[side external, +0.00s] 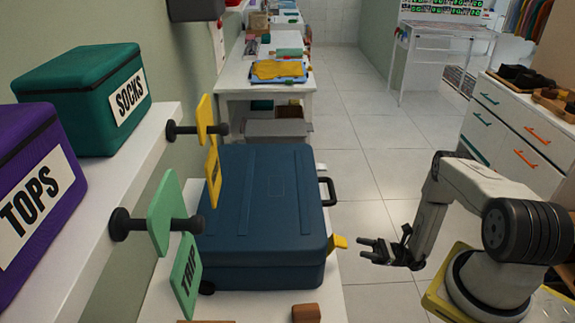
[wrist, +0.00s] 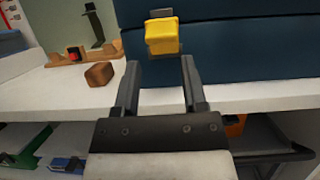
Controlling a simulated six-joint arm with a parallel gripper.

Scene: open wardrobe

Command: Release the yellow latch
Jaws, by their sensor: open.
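The yellow latch (side external: 338,242) sticks out from the front side of a closed blue suitcase (side external: 262,190) on a white bench. In the wrist view the latch (wrist: 162,37) is a yellow block on the dark blue case wall (wrist: 225,50), just beyond my fingertips and roughly centred between them. My gripper (side external: 368,249) is open and empty, pointing at the latch with a short gap between. Its two fingers also show in the wrist view (wrist: 160,75). The suitcase's black handle (side external: 330,190) is on the same side, farther back.
A brown block (side external: 306,313) lies on the bench near the case, and a wooden rack (wrist: 85,57) is beside it. Green and yellow hanging tags (side external: 186,272) stand left of the case. Shelves with boxes lie below the bench edge (wrist: 250,97).

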